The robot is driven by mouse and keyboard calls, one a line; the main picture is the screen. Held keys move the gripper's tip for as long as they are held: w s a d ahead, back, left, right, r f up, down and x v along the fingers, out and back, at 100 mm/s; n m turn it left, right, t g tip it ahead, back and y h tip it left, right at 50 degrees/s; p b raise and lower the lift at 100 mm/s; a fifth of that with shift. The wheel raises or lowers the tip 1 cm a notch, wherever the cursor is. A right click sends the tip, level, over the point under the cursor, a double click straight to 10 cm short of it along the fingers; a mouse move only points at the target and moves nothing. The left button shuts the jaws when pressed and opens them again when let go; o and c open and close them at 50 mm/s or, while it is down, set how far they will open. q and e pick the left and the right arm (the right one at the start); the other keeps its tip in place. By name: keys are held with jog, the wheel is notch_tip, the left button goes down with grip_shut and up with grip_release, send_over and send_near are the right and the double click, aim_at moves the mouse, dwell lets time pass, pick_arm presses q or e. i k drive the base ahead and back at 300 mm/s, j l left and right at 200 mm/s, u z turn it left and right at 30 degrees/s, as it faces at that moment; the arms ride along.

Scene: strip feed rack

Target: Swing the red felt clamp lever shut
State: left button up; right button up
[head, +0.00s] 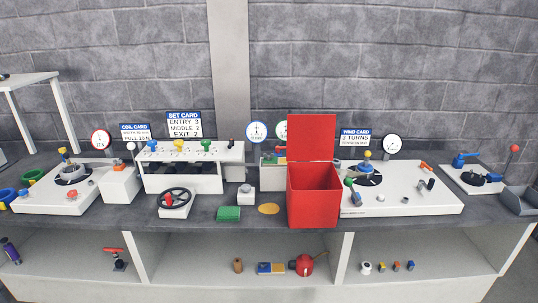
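Neither of my grippers is in the head view. A small red lever-like part (281,149) shows at the top of a pale box (272,178) with a green top, just left of the open red bin (314,198). It may be the felt clamp lever, but it is too small to tell its position. The red bin and its raised lid hide part of this box. Orange-red parts also show on the left white unit (118,167) and on the right white unit (427,167). No felt can be made out clearly.
A black handwheel (175,198), a green block (229,213) and a yellow disc (269,209) lie along the front of the grey bench. A white rack (182,184) with coloured knobs stands behind the handwheel. Lower shelves hold loose objects, including a red pot (304,266).

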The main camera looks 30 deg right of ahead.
aim_at(277, 149)
jog(key=i+l+z, duration=0.15)
jog(key=i+l, duration=0.3)
jog(key=i+l+z, duration=0.15)
jog(key=i+l, duration=0.25)
jog(key=i, duration=0.3)
